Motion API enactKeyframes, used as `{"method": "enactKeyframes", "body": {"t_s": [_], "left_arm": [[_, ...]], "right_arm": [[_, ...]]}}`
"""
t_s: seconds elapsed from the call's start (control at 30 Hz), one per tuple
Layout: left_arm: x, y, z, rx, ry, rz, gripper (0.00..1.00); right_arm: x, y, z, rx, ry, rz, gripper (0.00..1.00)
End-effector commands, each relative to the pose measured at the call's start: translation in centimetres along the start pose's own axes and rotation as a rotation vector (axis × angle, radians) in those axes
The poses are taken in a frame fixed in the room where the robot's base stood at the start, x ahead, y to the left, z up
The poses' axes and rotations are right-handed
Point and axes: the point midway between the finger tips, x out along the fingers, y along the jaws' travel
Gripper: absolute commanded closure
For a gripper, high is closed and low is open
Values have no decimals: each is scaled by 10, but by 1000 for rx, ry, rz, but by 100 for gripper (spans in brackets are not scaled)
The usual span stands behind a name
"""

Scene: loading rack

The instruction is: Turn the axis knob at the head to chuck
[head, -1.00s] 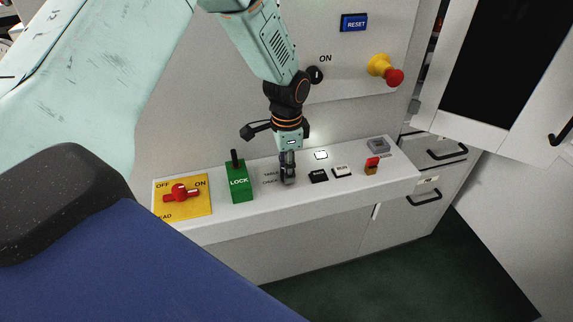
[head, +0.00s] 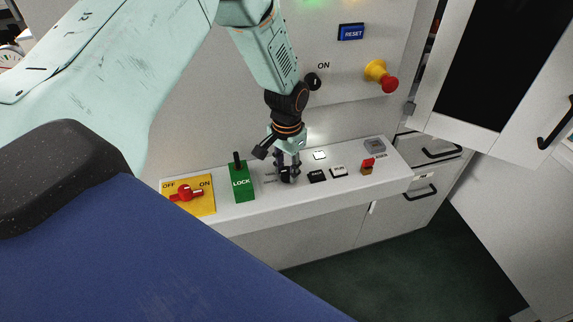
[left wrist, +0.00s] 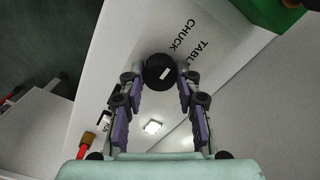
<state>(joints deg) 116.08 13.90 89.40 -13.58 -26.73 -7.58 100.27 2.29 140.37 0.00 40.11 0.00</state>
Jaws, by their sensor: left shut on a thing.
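The axis knob (left wrist: 159,72) is round and black with a short white mark on its top. In the left wrist view it sits between the fingertips of my left gripper (head: 287,174), which is shut on it. The word CHUCK (left wrist: 182,34) and the word TABLE (left wrist: 202,54) are printed on the panel beside the knob. The white mark slants up and to the right in that view; I cannot tell exactly which word it points at. In the head view my fingers mostly hide the knob. My right gripper is not in view.
The green LOCK block (head: 242,183) with its black lever stands just left of my gripper. Further left is a red switch (head: 187,193) on a yellow plate. Black and white buttons (head: 339,171) and a red-topped switch (head: 367,166) are to the right.

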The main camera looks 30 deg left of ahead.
Motion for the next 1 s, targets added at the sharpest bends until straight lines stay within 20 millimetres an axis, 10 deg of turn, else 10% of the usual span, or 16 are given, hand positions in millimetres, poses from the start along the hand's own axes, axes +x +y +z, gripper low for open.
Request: {"method": "enactKeyframes", "body": {"t_s": [0.53, 0.57, 1.0], "left_arm": [[0, 0, -2, -26, 4, -1, 98], [0, 0, -2, -26, 4, -1, 64], [0, 0, -1, -24, 2, 0, 44]], "right_arm": [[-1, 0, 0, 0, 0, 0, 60], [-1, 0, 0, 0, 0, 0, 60], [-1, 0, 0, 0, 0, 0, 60]]}}
